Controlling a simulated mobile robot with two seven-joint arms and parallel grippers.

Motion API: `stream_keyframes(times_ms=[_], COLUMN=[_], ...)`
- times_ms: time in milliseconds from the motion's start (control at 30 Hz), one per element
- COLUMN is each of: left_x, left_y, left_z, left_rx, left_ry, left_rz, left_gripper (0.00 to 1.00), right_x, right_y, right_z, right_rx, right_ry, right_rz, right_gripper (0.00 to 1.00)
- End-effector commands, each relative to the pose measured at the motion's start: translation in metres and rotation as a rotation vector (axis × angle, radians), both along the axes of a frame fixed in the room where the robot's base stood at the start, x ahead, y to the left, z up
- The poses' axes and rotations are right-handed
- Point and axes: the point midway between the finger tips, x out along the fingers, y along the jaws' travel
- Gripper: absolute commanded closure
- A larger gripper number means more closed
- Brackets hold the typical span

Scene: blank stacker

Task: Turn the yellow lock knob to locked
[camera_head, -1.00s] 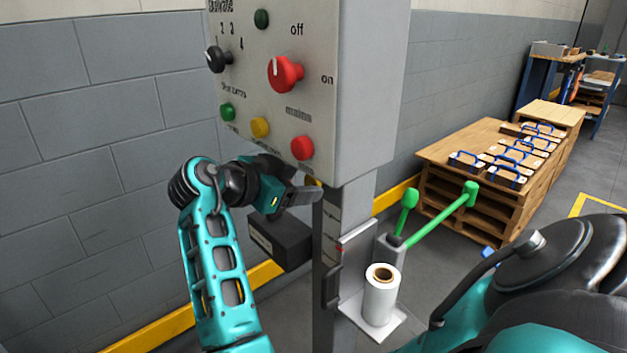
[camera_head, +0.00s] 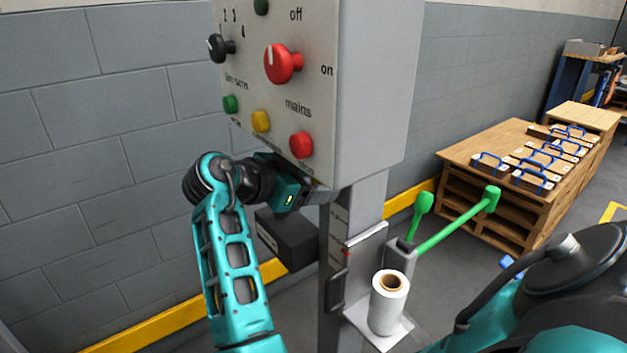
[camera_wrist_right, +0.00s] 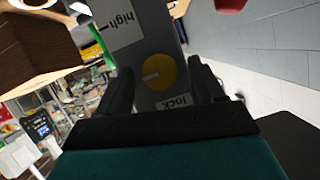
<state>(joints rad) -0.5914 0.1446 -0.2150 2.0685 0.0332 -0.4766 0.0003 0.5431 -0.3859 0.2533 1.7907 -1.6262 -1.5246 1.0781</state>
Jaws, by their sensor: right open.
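The yellow lock knob (camera_wrist_right: 158,72) shows in the right wrist view, round, with a pale pointer line that lies roughly sideways in that picture. A "lock" label (camera_wrist_right: 173,103) sits just below it there. My right gripper (camera_wrist_right: 162,66) is open, with one finger on either side of the knob; I cannot tell whether they touch it. In the head view my right gripper (camera_head: 322,195) is at the post just under the control box, and the lock knob is hidden there. My left gripper is not in view.
The control box (camera_head: 372,80) with its red mains knob (camera_head: 283,64) and several buttons hangs right above my right gripper. A dark box (camera_head: 287,240) is below it. A white roll (camera_head: 388,303) and green handles (camera_head: 455,222) stand to the right.

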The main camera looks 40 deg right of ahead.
Motion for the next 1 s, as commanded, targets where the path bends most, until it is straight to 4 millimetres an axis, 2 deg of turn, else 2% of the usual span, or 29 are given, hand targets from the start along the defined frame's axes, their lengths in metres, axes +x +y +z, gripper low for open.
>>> stream_keyframes(times_ms=[67,633,1000], left_x=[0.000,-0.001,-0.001], left_y=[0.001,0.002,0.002], left_z=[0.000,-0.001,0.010], left_rx=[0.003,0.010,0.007], left_ry=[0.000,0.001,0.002], left_rz=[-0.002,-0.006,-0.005], left_gripper=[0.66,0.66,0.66], right_x=[0.000,0.000,0.000], right_y=[0.000,0.000,0.000], right_z=[0.000,0.000,0.003], right_rx=[0.000,0.000,0.006], right_ry=[0.000,0.000,0.061], right_rz=[0.000,-0.001,-0.002], right_gripper=[0.33,0.87,0.89])
